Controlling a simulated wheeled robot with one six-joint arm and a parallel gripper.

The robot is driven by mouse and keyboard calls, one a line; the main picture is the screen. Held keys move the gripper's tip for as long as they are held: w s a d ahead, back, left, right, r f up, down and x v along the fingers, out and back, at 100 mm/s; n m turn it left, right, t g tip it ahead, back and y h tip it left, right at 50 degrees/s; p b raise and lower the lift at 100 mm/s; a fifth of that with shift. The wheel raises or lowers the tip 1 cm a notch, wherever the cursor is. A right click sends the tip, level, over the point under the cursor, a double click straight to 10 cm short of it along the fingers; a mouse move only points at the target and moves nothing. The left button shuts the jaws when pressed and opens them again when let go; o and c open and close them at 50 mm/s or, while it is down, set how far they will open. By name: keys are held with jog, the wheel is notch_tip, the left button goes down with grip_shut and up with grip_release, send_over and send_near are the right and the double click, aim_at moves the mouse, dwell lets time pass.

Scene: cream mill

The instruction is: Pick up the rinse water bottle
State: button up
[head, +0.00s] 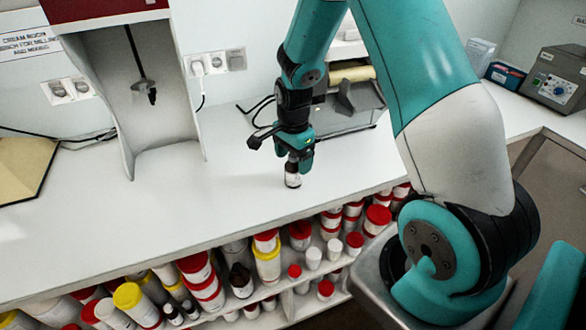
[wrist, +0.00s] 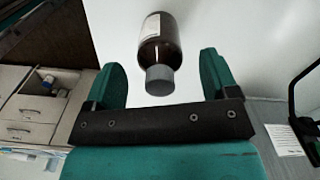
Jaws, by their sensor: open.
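The rinse water bottle is a small dark brown bottle with a white label and a grey cap. It stands on the white counter in the head view (head: 293,181), directly below my gripper (head: 297,160), which hides its upper part. In the wrist view the bottle (wrist: 161,40) shows cap-end nearest me, in the gap between the two green fingers of my gripper (wrist: 161,72). The fingers are apart, with space visible on both sides of the cap, and neither appears to touch it.
The counter (head: 215,205) around the bottle is clear. A shelf below its front edge holds several red-, yellow- and white-lidded containers (head: 267,260). A white and red cabinet (head: 155,90) stands to the left. A grey machine (head: 350,105) stands behind my gripper.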

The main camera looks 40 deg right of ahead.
jog(key=shift+f, duration=1.2)
jog(key=c, duration=1)
jog(key=shift+r, duration=0.2)
